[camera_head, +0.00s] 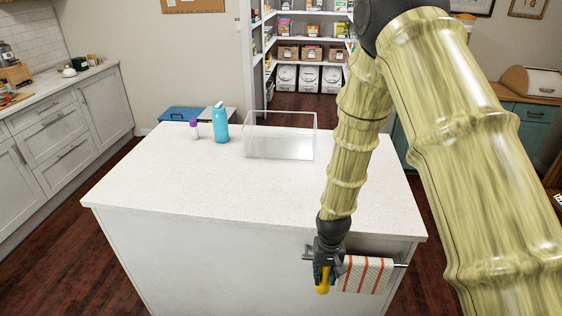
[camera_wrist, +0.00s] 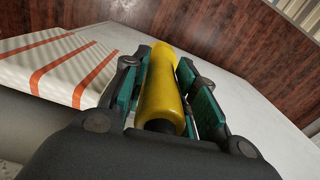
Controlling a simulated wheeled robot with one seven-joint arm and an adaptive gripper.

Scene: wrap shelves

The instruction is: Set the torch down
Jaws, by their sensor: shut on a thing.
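A yellow torch (camera_wrist: 162,90) lies lengthwise between the green-padded fingers of my gripper (camera_wrist: 168,92) in the wrist view. My gripper is shut on it. In the head view, the yellow end of the torch (camera_head: 323,284) shows below my gripper (camera_head: 322,270). They are in front of the white island's front face, near its right side and lower than its countertop edge. The rest of the torch is hidden by the gripper in the head view.
A red-striped towel (camera_head: 366,274) hangs on a rail close to my gripper's right. The island countertop (camera_head: 230,185) is mostly clear. A blue bottle (camera_head: 220,122), a purple-capped bottle (camera_head: 194,129) and a clear bin (camera_head: 279,142) stand at its back.

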